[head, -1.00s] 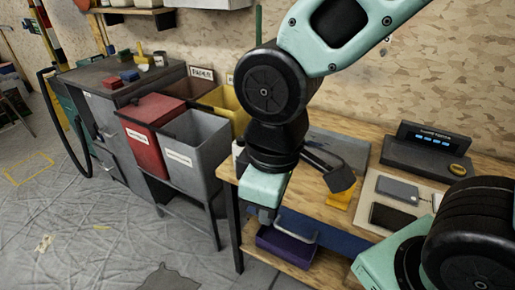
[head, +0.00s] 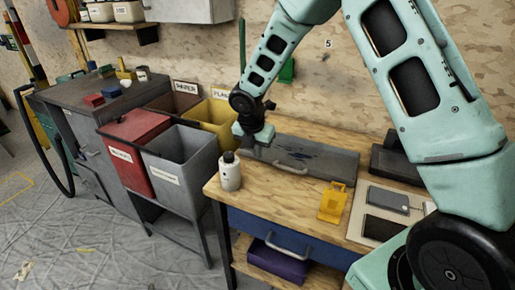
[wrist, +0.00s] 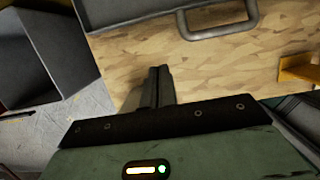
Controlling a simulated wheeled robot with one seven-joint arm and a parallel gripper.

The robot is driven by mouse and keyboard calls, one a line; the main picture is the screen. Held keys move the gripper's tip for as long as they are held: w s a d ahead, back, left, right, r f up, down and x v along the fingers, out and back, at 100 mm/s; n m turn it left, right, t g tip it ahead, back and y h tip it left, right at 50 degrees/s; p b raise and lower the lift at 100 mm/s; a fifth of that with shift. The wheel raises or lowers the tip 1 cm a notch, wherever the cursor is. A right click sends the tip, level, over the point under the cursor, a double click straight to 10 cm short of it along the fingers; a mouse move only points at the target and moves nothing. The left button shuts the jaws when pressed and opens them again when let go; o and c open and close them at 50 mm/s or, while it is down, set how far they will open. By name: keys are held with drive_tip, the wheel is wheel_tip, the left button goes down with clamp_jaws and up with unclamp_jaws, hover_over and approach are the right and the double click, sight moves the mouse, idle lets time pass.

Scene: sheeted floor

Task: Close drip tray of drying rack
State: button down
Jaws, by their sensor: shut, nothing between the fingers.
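A flat grey unit with a dark, stained top lies at the back of the wooden workbench; I take it as the drying rack with its drip tray (head: 325,163). A grey bar handle (head: 290,168) is on its front and also shows at the top of the wrist view (wrist: 222,30). My gripper (head: 247,150) is at the unit's left end. In the wrist view its fingers (wrist: 157,82) are together with nothing between them, over bare wood, left of and apart from the handle. I cannot tell how far the tray is open.
A white bottle (head: 230,172) stands at the bench's left corner. A yellow stand (head: 333,202) and a dark tablet (head: 384,228) are to the right. A blue drawer (head: 262,231) is under the top, with a purple bin (head: 278,262) below. Grey and red bins stand left.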

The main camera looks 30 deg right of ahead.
sight(260, 172)
drive_tip(key=x, duration=0.7)
drive_tip(key=shift+s+f, duration=0.1)
drive_tip(key=shift+f, duration=0.05)
drive_tip(key=shift+w+d+r+p, duration=0.15)
drive_tip(key=shift+w+d+p, duration=0.15)
drive_tip(key=shift+w+d, duration=0.2)
drive_tip(key=shift+w+d+r+p, duration=0.15)
drive_tip(key=shift+w+d+p, duration=0.2)
drive_tip(key=shift+d, duration=0.25)
drive_tip(key=shift+w+d+f, duration=0.1)
drive_tip(key=shift+w+d, duration=0.3)
drive_tip(key=shift+d, duration=0.05)
